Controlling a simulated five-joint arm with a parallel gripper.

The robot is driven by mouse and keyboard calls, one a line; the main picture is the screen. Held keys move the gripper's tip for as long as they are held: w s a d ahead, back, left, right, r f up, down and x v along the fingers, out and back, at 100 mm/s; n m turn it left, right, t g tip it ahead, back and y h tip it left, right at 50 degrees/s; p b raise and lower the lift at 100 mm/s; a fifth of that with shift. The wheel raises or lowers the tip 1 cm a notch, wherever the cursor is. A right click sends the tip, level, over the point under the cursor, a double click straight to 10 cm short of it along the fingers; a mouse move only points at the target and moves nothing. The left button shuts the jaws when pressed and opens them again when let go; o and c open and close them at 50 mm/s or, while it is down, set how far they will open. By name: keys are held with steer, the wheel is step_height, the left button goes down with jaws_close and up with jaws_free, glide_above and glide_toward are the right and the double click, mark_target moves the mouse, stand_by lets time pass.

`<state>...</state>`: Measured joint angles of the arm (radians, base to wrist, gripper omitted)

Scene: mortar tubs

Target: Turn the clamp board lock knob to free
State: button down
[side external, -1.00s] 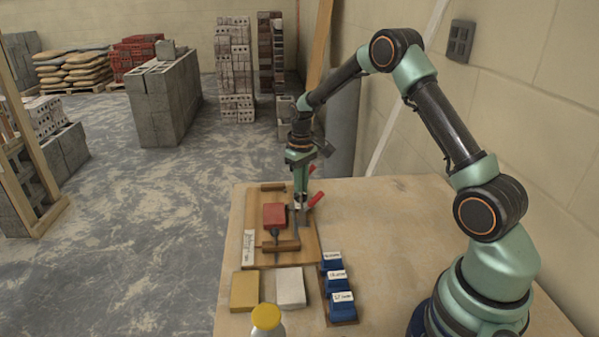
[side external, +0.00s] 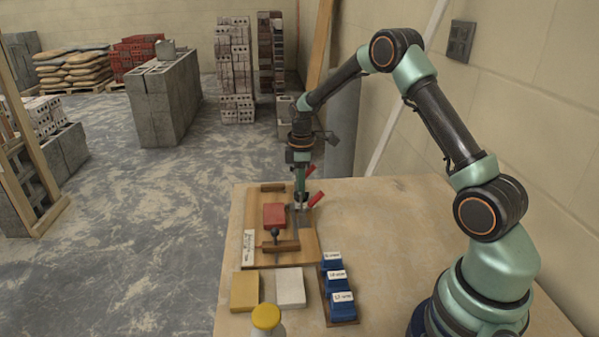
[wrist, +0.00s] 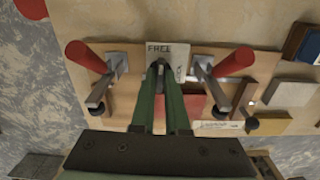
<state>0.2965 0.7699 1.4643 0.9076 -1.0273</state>
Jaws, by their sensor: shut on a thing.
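The clamp board (side external: 252,261) is a wooden board on the table, carrying a red block (side external: 274,215) and clamps with red handles. In the wrist view one red handle (wrist: 88,57) is left of my fingers and the other (wrist: 234,63) is right. The lock knob (wrist: 157,66) is a small dark piece between my fingertips, mostly hidden by them. Behind it is a white label card (wrist: 160,48) reading FREE at its top, with turned text at its right. My gripper (side external: 300,205) points straight down and is shut on the knob. Where the knob points cannot be told.
A yellow block (side external: 244,291) and a pale block (side external: 290,287) lie in front of the board. Several blue labelled blocks (side external: 337,282) stand on a strip to the right. A yellow-capped bottle (side external: 266,317) is nearest. The table's right side (side external: 385,225) is clear.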

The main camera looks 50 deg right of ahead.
steer(key=shift+n, duration=0.4)
steer(key=c, duration=0.9)
jaws_free()
step_height(320, 180, up, 12)
steer(key=shift+r, duration=0.1)
